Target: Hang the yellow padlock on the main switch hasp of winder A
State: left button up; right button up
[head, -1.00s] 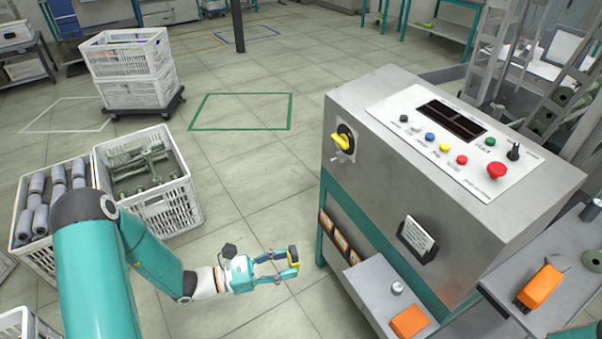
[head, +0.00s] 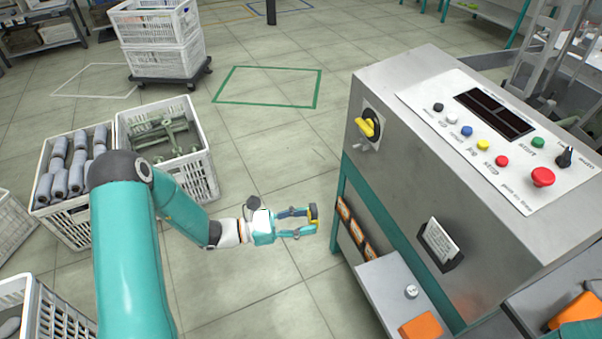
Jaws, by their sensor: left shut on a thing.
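My left gripper (head: 311,222) is shut on the yellow padlock (head: 314,214), a small yellow and dark piece at its fingertips. It holds the padlock in the air, left of and lower in the picture than the main switch. The winder (head: 440,165) is a grey steel cabinet on a teal frame. Its main switch (head: 367,127) has a yellow handle on a dark disc on the left face. The grey hasp (head: 362,146) sits just below the handle, and a clear gap separates it from the padlock. My right gripper is not in view.
A small shelf (head: 376,282) with an orange block (head: 421,327) juts out below the cabinet. White crates hold grey bobbins (head: 72,165) and green parts (head: 160,138) on the left. Stacked crates (head: 158,45) stand behind. The floor between is clear.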

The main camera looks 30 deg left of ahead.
pick_arm(q)
jog(key=w+a+f+t+y+b, duration=0.1)
jog(key=w+a+f+b, duration=0.1)
jog(key=w+b, duration=0.25)
jog(key=w+a+f+b, duration=0.3)
jog(key=w, duration=0.2)
jog(key=n+t+y+b, duration=0.1)
jog(key=n+b, duration=0.1)
jog(key=b, duration=0.2)
send_near(361, 145)
notch_tip(361, 145, down, 4)
jog(key=a, duration=0.1)
jog(key=shift+s, duration=0.35)
jog(key=shift+r, duration=0.2)
jog(key=shift+w+d, duration=0.1)
jog(key=shift+d, duration=0.05)
jog(key=shift+b+x, duration=0.3)
jog(key=shift+x, duration=2.45)
jog(key=shift+w+d, duration=0.2)
jog(key=shift+w, duration=0.2)
